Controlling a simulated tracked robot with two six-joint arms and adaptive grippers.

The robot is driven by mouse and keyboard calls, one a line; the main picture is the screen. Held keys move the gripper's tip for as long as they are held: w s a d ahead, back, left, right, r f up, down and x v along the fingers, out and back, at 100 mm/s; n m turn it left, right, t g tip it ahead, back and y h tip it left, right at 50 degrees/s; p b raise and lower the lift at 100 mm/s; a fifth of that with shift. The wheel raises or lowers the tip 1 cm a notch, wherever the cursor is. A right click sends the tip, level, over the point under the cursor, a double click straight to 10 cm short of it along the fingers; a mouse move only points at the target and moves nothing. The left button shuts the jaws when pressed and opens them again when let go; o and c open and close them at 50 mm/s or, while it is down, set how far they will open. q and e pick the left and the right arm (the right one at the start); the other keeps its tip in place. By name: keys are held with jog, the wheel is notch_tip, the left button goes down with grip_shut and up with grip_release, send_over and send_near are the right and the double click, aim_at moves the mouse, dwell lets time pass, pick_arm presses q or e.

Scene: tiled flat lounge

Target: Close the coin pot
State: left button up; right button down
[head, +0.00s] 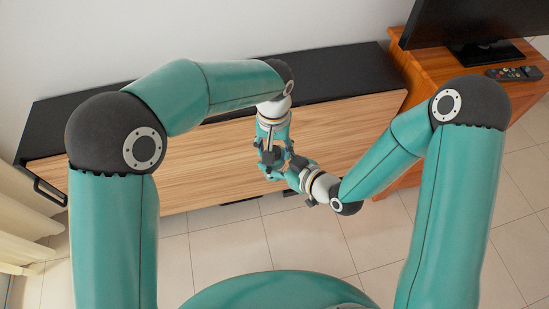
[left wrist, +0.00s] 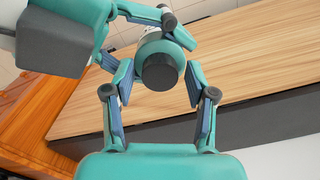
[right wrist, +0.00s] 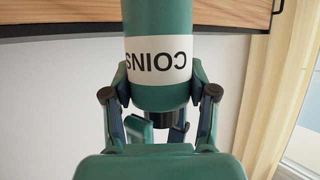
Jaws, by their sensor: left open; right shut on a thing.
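The coin pot (right wrist: 158,62) is a green cylinder with a white band reading COINS, upside down in the right wrist view. A dark round cap (left wrist: 159,72) sits on its end, facing my left wrist camera. My right gripper (right wrist: 158,98) is shut on the pot, one finger on each side. My left gripper (left wrist: 158,88) is open, its fingers on either side of the cap, with gaps showing. In the head view my left gripper (head: 272,158) points down and my right gripper (head: 294,176) meets it from the right. The pot is hard to make out between them there.
A long cabinet (head: 215,160) with a wooden front and black top stands just beyond the grippers. An orange wooden stand (head: 432,68) at the right holds a television (head: 470,25) and remotes (head: 514,73). A curtain (head: 25,215) hangs at the left. Tiled floor (head: 305,240) is clear.

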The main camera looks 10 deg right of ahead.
pick_arm(q)
grip_shut()
dwell(0.3)
jog(key=shift+o, duration=0.6)
grip_release()
jog(key=shift+r, duration=0.1)
notch_tip(320, 180, up, 12)
